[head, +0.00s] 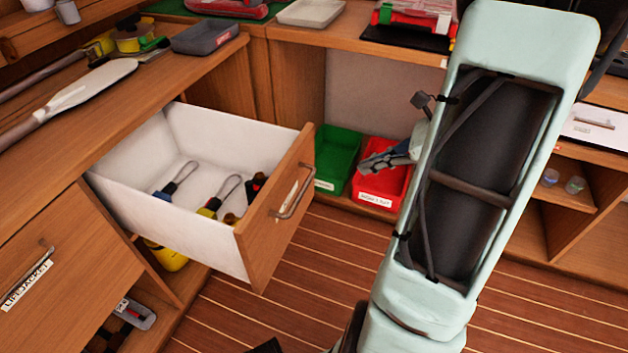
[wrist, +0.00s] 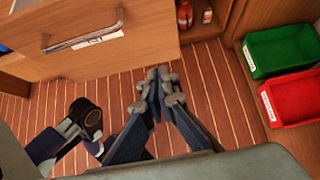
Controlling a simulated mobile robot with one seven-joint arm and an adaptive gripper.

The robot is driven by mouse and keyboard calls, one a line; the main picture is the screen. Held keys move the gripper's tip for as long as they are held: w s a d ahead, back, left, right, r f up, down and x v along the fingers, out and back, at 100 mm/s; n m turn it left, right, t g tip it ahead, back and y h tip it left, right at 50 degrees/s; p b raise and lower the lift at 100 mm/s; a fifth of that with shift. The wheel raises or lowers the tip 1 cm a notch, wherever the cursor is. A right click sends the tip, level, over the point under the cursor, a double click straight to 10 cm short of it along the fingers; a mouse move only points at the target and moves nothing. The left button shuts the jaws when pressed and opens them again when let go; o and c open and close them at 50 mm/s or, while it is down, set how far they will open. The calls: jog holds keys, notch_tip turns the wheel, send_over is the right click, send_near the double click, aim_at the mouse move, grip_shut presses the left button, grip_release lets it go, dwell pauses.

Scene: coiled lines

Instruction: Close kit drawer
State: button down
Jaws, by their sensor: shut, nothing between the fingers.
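The kit drawer (head: 262,225) stands pulled well out of the left counter. It has a wooden front, white inner walls and a metal bar handle (head: 291,192). Several small items with wire loops (head: 211,206) lie inside it. In the wrist view, a wooden drawer front (wrist: 130,62) with a bar handle (wrist: 82,39) and a pale label fills the upper left. My gripper (head: 380,160) is right of the drawer front, clear of it in the head view. In the wrist view my gripper (wrist: 158,82) has its fingertips together and empty, over the floor, below and right of the handle.
A green bin (head: 336,157) and a red bin (head: 372,188) sit on a low shelf behind my gripper. A shut drawer labelled LIFEJACKET (head: 45,270) is at the lower left. The plank floor (head: 300,265) in front of the open drawer is clear.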

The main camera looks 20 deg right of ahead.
jog(key=w+a+r+b+x, duration=0.1)
jog(key=b+x, duration=0.3)
jog(key=x, duration=0.9)
jog(key=shift+a+r+b, duration=0.3)
jog(key=shift+r, duration=0.15)
jog(key=shift+w, duration=0.15)
